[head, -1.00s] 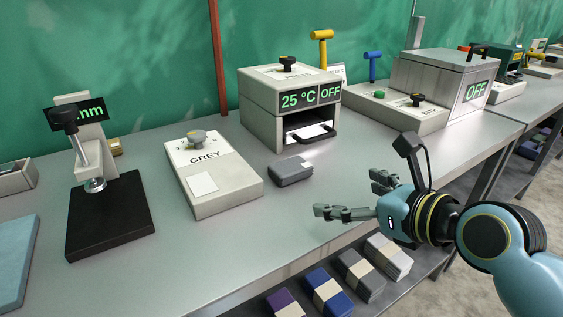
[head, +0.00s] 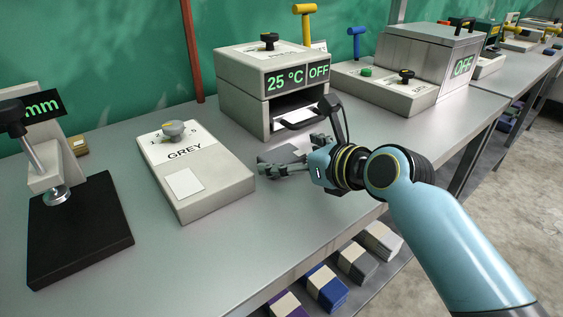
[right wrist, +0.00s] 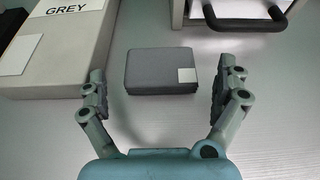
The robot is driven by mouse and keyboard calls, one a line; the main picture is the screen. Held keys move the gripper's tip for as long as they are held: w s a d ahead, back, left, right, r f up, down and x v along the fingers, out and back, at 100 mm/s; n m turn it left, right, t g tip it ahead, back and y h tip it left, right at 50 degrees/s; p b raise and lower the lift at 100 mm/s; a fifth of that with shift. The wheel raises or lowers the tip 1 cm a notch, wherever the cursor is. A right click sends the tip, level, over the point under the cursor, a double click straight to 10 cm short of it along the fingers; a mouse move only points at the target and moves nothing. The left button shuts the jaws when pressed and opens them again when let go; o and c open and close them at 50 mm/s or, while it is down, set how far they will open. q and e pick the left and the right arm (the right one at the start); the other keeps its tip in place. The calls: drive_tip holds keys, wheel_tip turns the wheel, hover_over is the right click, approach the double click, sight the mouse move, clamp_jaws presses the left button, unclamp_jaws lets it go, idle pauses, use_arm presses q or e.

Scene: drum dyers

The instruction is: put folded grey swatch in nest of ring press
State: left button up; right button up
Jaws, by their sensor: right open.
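The folded grey swatch (right wrist: 160,72) lies flat on the bench, a dark grey block with a small pale square near one corner. In the head view the swatch (head: 281,154) is partly hidden behind my right gripper (head: 288,156). My right gripper is open. In the right wrist view its fingers lie to either side of the swatch in the picture, with gaps; the swatch appears a little beyond the hand and is not held. I cannot clearly identify the ring press or its nest. My left gripper is not in view.
The box marked GREY (head: 196,174) stands left of the swatch. The 25 °C oven (head: 240,98), with its dark handle (head: 298,118), stands behind it. A black-based instrument (head: 78,238) with an mm display is at far left. Folded stacks (head: 326,288) lie on a lower shelf.

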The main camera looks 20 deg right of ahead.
sight(287, 153)
drive_tip(key=x, duration=0.2)
drive_tip(key=shift+w+a+f, duration=0.15)
drive_tip(key=shift+w+f, duration=0.1)
drive_tip(key=shift+w, duration=0.1)
drive_tip(key=c, duration=1.1)
drive_tip(key=shift+r, duration=0.1)
